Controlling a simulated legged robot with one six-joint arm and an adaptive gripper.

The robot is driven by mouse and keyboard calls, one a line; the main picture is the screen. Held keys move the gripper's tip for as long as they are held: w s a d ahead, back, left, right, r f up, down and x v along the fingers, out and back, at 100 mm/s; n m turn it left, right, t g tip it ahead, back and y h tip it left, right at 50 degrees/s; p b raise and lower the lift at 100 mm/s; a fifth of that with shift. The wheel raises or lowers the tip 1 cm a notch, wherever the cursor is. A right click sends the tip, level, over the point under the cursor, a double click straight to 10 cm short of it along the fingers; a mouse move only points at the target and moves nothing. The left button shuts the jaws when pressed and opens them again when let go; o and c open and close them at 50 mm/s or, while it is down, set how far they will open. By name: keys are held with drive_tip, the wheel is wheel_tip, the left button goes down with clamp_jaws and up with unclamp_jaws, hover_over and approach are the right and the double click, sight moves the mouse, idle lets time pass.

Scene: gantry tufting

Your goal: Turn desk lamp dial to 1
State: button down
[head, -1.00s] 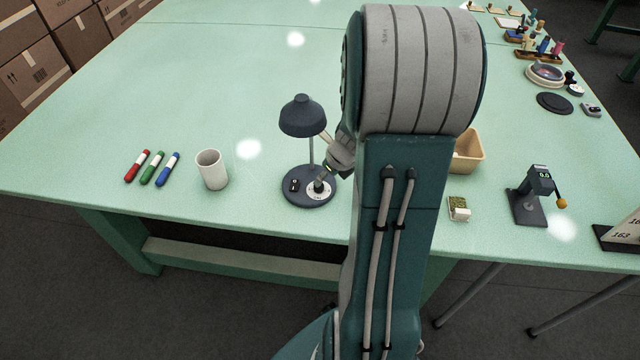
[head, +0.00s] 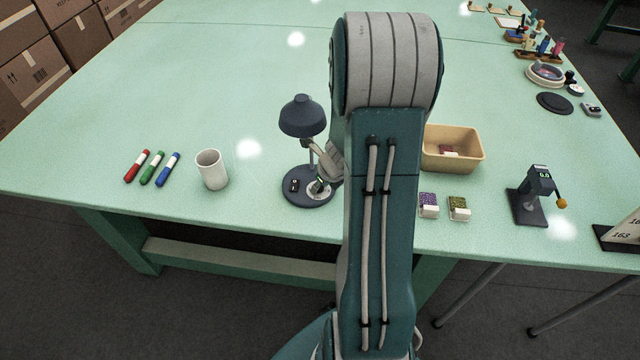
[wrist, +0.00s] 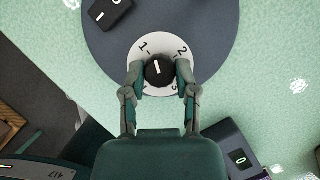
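The desk lamp (head: 303,115) stands upright on its round dark base (head: 296,198). In the wrist view the base (wrist: 215,30) carries a white dial plate (wrist: 147,45) marked 1, 2 and 3. The black dial knob (wrist: 158,70) sits at its centre. Its white pointer line aims up and slightly left, between 1 and 2, nearer 1. My gripper (wrist: 159,72) has one finger on each side of the knob, apparently touching it. In the head view my gripper (head: 321,186) covers most of the dial.
A black switch block (wrist: 109,12) is on the lamp base. A tan bin (head: 453,150), two small sample boxes (head: 429,206) and a dark stand (head: 535,190) are to the right.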

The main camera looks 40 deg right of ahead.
drive_tip(key=shift+d+n+g+y, duration=0.15)
drive_tip(key=shift+n+y, duration=0.3)
drive_tip(key=shift+n, duration=0.7)
drive_tip(key=shift+a+n+g+y, duration=0.15)
drive_tip(key=shift+n+y, duration=0.3)
drive_tip(key=shift+n, duration=0.7)
drive_tip(key=shift+d, duration=0.1)
drive_tip(key=shift+c, duration=1.9)
unclamp_jaws()
drive_tip(key=v, duration=0.7)
drive_tip(key=shift+d+r, duration=0.1)
drive_tip(key=shift+s, duration=0.1)
